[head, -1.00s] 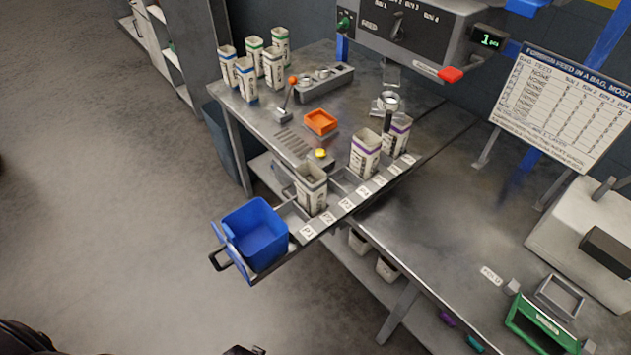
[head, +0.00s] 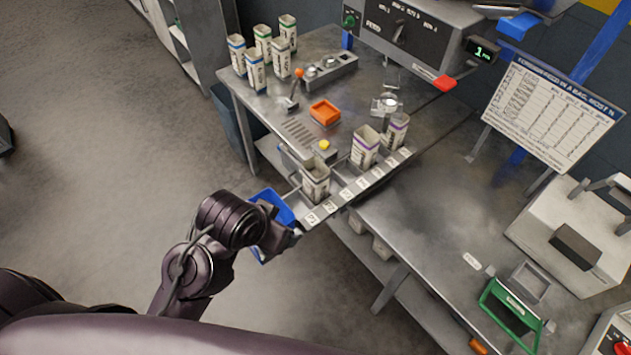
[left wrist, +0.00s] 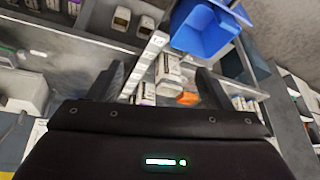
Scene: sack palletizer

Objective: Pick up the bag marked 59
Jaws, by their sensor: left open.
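Several white open-topped bags stand on the metal bench; no number 59 can be read on any of them. One bag (head: 316,182) stands in the front slotted rail (head: 345,193), near its left end. Two purple-banded bags (head: 364,149) (head: 396,130) stand farther along the rail. A group with blue and green bands (head: 255,70) stands at the back left. My left gripper (head: 288,238) is near the rail's left end, in front of the blue bin (head: 268,203), partly hiding it. In the left wrist view its fingers (left wrist: 158,82) are apart, with a bag (left wrist: 167,70) beyond them, not touched.
An orange tray (head: 324,112), a yellow button (head: 324,145) and a lever (head: 295,92) are on the bench. The feed machine (head: 410,35) is behind. A chart (head: 553,110) and a green frame (head: 510,310) are at the right. Floor at the left is clear.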

